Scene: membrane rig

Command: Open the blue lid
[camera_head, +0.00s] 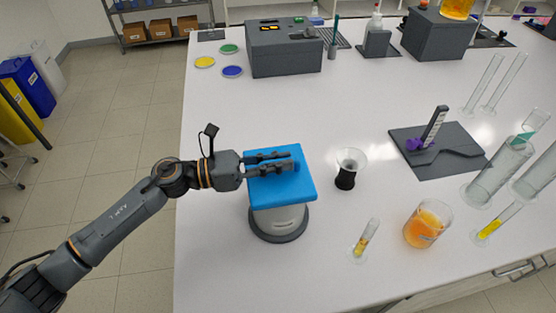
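The blue lid (294,191) is a flat, square blue slab. It sits on top of a round grey and white device (279,220) with a dark base ring, near the table's left edge. It looks closed and about level. My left gripper (293,162) reaches in from the left over the lid's far half, its two fingers lying close above or on it. A narrow blue strip shows between the fingers. I cannot tell whether they hold a part of the lid. My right gripper is not in view.
Right of the device stand a clear funnel on a black base (346,178), a small cylinder with yellow liquid (364,239) and a beaker of orange liquid (427,224). A grey box with a display (285,52) stands behind. The table (300,110) between is clear.

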